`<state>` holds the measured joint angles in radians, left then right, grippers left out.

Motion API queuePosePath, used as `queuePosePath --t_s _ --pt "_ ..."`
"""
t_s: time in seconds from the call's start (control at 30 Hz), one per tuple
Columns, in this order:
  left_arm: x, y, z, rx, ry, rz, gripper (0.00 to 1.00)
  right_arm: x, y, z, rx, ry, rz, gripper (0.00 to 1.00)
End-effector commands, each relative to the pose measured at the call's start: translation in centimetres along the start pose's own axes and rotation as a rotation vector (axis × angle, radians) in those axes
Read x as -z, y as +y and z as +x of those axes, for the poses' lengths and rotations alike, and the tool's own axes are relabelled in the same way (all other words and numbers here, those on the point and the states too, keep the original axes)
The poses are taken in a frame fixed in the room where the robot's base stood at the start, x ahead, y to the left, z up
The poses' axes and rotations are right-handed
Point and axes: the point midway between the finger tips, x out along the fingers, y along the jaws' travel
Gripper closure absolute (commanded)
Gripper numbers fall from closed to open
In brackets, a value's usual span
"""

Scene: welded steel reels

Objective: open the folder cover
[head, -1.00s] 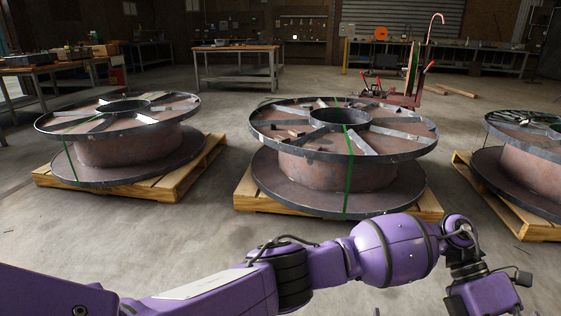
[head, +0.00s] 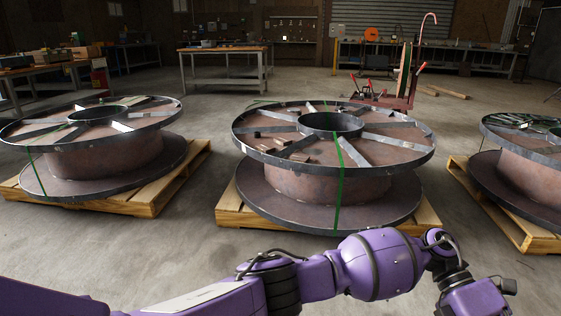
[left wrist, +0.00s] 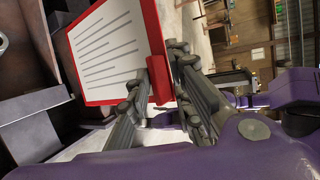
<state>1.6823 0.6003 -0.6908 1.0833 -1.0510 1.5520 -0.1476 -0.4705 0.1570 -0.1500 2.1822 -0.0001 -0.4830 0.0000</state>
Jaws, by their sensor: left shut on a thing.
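The folder (left wrist: 115,45) shows in the left wrist view as a white panel with dark lines and a red border. A red tab (left wrist: 158,78) sits at its lower right edge. My left gripper (left wrist: 158,72) has its two grey fingers on either side of the red tab and is shut on the folder's edge. The exact contact is partly hidden by the fingers. In the head view my left arm crosses the bottom to the lower right, and its gripper is below the frame. The folder is not visible there. My right gripper is in neither view.
A large steel reel (head: 300,185) on a wooden pallet (head: 228,208) stands ahead. Other reels stand at left (head: 105,155) and right (head: 530,165). Bare concrete floor (head: 120,255) lies in front. A workbench (head: 222,52) and a red cart (head: 392,98) are farther back.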

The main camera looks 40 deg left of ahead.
Motion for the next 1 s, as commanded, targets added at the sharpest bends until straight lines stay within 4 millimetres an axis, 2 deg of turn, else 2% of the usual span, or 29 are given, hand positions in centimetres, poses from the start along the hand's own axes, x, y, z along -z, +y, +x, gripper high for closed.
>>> queuePosePath --t_s 0.03,0.5,0.53,0.57,1.0 --pt "0.67 1.93 0.50 -0.029 0.005 -0.016 1.00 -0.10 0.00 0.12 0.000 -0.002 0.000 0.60" --pt "0.66 1.92 0.66 -0.028 0.006 -0.015 1.00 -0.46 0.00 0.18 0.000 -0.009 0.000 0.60" --pt "0.66 1.92 0.67 -0.027 0.006 -0.015 0.79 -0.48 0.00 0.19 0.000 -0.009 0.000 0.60" --pt "0.66 1.93 0.67 -0.028 0.006 -0.015 0.75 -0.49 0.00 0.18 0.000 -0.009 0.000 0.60" --pt "0.66 1.75 0.64 -0.029 0.010 -0.014 0.73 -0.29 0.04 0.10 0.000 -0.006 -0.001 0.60"
